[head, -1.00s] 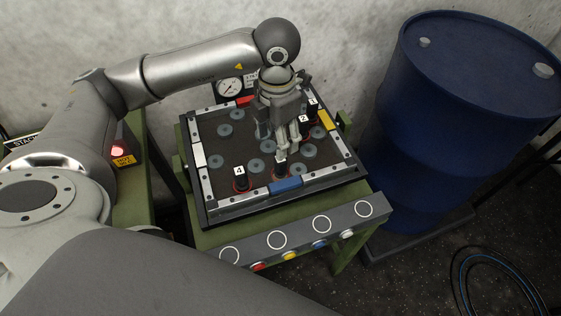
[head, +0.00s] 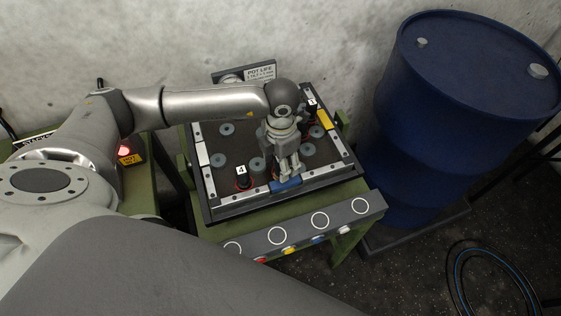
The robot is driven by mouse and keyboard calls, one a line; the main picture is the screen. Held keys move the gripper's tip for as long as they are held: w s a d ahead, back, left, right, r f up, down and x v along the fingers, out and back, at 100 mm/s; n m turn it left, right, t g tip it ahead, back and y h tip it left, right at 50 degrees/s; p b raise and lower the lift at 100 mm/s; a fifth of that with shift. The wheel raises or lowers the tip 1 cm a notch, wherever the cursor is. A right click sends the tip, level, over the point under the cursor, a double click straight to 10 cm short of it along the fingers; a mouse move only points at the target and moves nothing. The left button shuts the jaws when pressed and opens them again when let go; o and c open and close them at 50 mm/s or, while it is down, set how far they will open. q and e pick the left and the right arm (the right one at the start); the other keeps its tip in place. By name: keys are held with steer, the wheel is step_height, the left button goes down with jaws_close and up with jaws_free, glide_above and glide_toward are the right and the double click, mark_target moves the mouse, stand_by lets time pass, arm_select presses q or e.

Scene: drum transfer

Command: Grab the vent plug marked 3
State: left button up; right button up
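The vent plug marked 3 cannot be made out; no label 3 shows, and my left gripper covers that part of the tray (head: 207,183). My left gripper (head: 289,173) points down at the tray's front side, just behind the blue block (head: 286,186). Its fingers look a little apart, but whether they hold anything is hidden. A black plug marked 4 (head: 243,180) stands upright in a red ring to the left of the gripper. A plug marked 1 (head: 311,109) stands at the back right. Label 2 is not visible. My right gripper is not in view.
Several grey discs (head: 219,160) lie in the tray. A yellow block (head: 325,119) sits on its right rim. A panel with white circles and coloured buttons (head: 320,220) runs along the front. A large blue drum (head: 455,110) stands close on the right.

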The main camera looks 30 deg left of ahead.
arm_select(q)
steer(key=shift+c, duration=0.4)
steer(key=c, duration=1.1)
steer(key=shift+o, duration=0.2)
steer(key=shift+r, duration=0.15)
